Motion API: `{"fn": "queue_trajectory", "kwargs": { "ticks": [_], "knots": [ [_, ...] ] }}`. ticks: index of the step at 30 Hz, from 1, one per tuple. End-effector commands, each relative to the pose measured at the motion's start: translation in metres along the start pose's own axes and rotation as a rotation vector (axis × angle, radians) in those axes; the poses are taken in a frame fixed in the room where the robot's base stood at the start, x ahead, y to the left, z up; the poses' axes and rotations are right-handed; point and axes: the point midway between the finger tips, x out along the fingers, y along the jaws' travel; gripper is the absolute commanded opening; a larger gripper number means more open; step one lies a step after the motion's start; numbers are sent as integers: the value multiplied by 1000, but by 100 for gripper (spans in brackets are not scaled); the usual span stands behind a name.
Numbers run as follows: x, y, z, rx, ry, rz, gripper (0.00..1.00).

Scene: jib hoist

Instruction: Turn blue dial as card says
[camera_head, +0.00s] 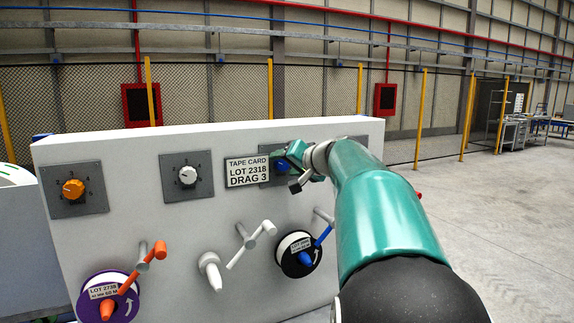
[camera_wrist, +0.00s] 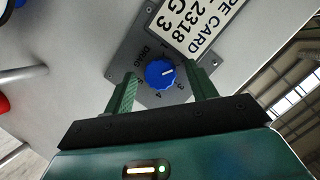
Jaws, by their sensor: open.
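The blue dial (camera_wrist: 160,74) is on a grey plate (camera_wrist: 125,62) marked DRAG. Its white mark points right in the wrist view, towards my right finger, a little above the 3; numeral 2 is not readable. The dial also shows in the head view (camera_head: 282,166), partly covered by my gripper. My gripper (camera_wrist: 162,78) is open, with one finger on each side of the dial; I cannot tell whether they touch it. The tape card (camera_head: 248,171) reads LOT 2318, DRAG 3. It also shows, cut off, in the wrist view (camera_wrist: 205,25).
An orange dial (camera_head: 73,189) and a white dial (camera_head: 187,175) are on the same white panel (camera_head: 130,149), left of the card. Below are a purple spool (camera_head: 128,307), a white peg (camera_head: 211,269) and a black-rimmed spool (camera_head: 291,266) with protruding levers. Open floor lies right.

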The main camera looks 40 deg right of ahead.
Motion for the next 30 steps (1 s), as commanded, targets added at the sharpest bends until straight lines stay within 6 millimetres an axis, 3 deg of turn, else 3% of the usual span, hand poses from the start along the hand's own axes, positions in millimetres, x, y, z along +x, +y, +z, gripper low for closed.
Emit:
{"fn": "queue_trajectory", "kwargs": {
  "ticks": [5,9,12,22,30],
  "knots": [
    [0,0,0,0,0,0,55],
    [-1,0,0,0,0,0,27],
    [-1,0,0,0,0,0,12],
    [-1,1,0,36,-2,-12,12],
    [-1,2,-1,173,-10,-61,12]
  ]
}}
